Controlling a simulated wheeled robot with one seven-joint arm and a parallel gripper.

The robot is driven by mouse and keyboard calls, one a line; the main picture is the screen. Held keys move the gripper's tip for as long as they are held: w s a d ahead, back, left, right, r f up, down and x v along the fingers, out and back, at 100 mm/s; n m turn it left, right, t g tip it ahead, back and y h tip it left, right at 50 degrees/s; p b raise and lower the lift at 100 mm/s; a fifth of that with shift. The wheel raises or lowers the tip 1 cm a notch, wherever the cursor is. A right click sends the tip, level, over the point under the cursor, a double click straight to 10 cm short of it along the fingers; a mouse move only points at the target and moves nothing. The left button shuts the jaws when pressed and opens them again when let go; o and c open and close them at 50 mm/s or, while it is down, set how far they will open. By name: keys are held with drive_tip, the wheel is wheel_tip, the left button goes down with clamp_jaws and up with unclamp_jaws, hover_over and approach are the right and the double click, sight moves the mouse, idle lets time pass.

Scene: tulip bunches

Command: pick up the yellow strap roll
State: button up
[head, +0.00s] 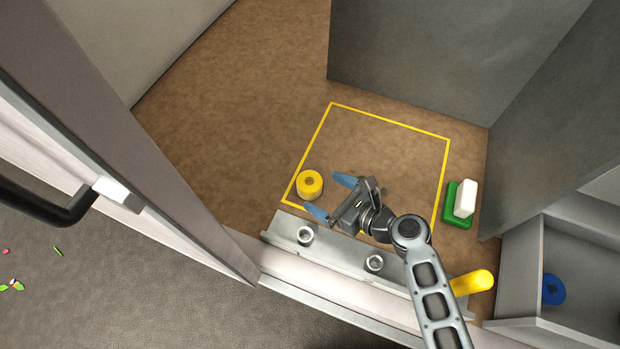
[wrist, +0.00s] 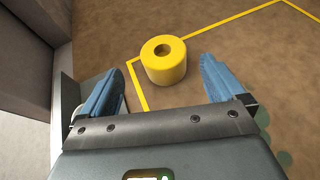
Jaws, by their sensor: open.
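The yellow strap roll (head: 309,184) stands with its hole facing up on the brown floor, at the left corner of the yellow outlined square. In the wrist view the strap roll (wrist: 164,64) is ahead of the fingertips and roughly between their lines, a little toward the upper middle. My gripper (head: 331,197) is open and empty, its two blue fingers pointing toward the roll. In the wrist view my gripper (wrist: 160,82) shows its fingers spread wide on either side. The roll looks apart from both fingers.
A grey metal ledge with two round sockets (head: 304,235) runs along the front. A green and white block (head: 461,202) lies right of the square. A yellow handle (head: 472,281) is near my arm. A blue roll (head: 553,289) sits in a grey compartment. Grey walls (head: 410,60) stand behind.

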sight(313, 183)
drive_tip(key=shift+w+a+f, duration=0.4)
drive_tip(key=shift+w, duration=0.15)
drive_tip(key=b+x, duration=0.1)
drive_tip(key=x, duration=0.5)
drive_tip(key=shift+w+a+r, duration=0.1)
drive_tip(key=shift+w+a, duration=0.15)
drive_tip(key=c, duration=1.2)
drive_tip(key=shift+o, duration=0.2)
drive_tip(key=shift+r, duration=0.1)
